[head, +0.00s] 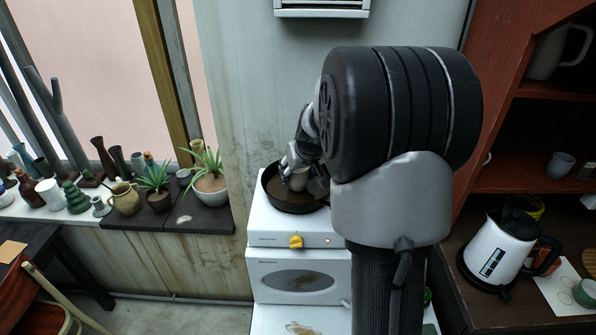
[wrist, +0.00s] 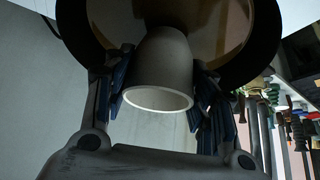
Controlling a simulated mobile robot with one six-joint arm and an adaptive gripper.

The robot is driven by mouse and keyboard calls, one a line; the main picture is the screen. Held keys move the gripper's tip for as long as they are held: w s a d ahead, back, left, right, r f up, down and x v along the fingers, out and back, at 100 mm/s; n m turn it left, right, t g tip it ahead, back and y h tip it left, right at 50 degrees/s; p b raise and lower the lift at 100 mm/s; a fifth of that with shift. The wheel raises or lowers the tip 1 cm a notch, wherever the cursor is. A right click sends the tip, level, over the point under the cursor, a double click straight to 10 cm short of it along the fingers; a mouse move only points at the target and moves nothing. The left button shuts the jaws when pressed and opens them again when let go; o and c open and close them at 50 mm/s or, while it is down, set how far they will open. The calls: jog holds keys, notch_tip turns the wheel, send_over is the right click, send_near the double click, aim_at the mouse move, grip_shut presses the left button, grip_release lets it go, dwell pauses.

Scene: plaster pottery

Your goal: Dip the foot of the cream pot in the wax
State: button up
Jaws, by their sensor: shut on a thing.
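The cream pot (wrist: 158,68) is between the two fingers of my gripper (wrist: 160,88), which is shut on it. Its open rim faces the wrist camera and its foot points away, toward the wax (wrist: 214,32). In the head view the small pale pot (head: 299,178) is at my gripper (head: 303,172), over the dark round pan (head: 290,208) of brown wax (head: 274,186). The pan also shows in the wrist view (wrist: 75,22). The pot's foot is hidden, and I cannot tell whether it touches the wax.
The pan stands on a white stove (head: 262,228) with a yellow knob (head: 296,242). Left are a potted plant (head: 211,184) and a sill crowded with vases and bottles. Right, a white kettle (head: 497,246) stands on a dark counter below red shelves (head: 520,135).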

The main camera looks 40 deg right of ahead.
jog(key=shift+f+b, duration=0.45)
dwell(0.5)
jog(key=shift+s+a+f, duration=0.1)
jog(key=shift+s+f, duration=0.05)
jog(key=shift+f, duration=0.15)
dwell(2.8)
jog(key=shift+r, duration=0.1)
jog(key=shift+r+p, duration=0.4)
jog(key=shift+r, duration=0.7)
dwell(0.4)
notch_tip(320, 180, up, 9)
jog(key=p, duration=0.5)
jog(key=shift+f+p, duration=0.15)
jog(key=shift+p, duration=0.25)
dwell(0.5)
